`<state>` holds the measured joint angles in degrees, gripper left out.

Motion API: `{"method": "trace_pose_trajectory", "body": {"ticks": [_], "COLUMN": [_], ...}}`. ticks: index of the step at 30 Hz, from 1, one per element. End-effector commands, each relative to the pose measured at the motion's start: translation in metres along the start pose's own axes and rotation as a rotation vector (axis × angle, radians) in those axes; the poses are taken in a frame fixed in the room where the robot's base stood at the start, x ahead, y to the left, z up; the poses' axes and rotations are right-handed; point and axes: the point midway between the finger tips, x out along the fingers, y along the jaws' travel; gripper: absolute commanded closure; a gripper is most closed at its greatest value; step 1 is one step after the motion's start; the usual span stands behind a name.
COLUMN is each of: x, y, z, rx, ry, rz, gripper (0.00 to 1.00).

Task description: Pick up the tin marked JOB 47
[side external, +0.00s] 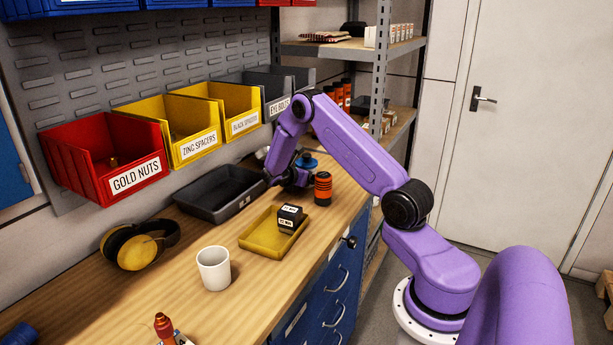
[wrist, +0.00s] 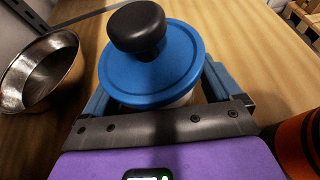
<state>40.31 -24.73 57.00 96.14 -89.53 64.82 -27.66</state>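A round pot or tin with a blue lid and black knob (wrist: 150,75) stands between the fingers of my gripper (wrist: 158,88) in the wrist view. Its pale body shows only a little under the lid, and no JOB 47 marking is visible on it. My fingers are spread on its left and right; contact with it is not clear. In the side view the blue lid (side external: 306,161) shows just behind my gripper (side external: 288,182), low over the bench. No label reading JOB 47 is legible in either view.
An orange and black cylinder (side external: 323,188) stands close on the right, also in the wrist view (wrist: 301,145). A metal bowl (wrist: 42,75) is to the left. A yellow tray (side external: 255,243) holds dark labelled blocks (side external: 289,217). A black tray (side external: 205,207) and white mug (side external: 213,270) are nearby.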

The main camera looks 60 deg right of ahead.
Motion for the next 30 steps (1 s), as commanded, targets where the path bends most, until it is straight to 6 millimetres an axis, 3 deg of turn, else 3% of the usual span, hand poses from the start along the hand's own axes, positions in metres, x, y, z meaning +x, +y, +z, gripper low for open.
{"method": "trace_pose_trajectory", "body": {"ticks": [1, 6, 19, 24, 30], "x": [0.0, -0.001, -0.004, -0.014, -0.038], "y": [0.0, 0.0, 0.001, 0.002, -0.02], "z": [0.0, 0.0, 0.009, 0.031, 0.053], "rx": [0.0, 0.001, 0.003, 0.006, 0.003], "ry": [0.0, -0.001, -0.001, -0.002, -0.002], "rz": [0.0, 0.0, 0.0, 0.002, 0.001], "gripper": [0.27, 0.79, 0.79, 0.79, 0.79]}}
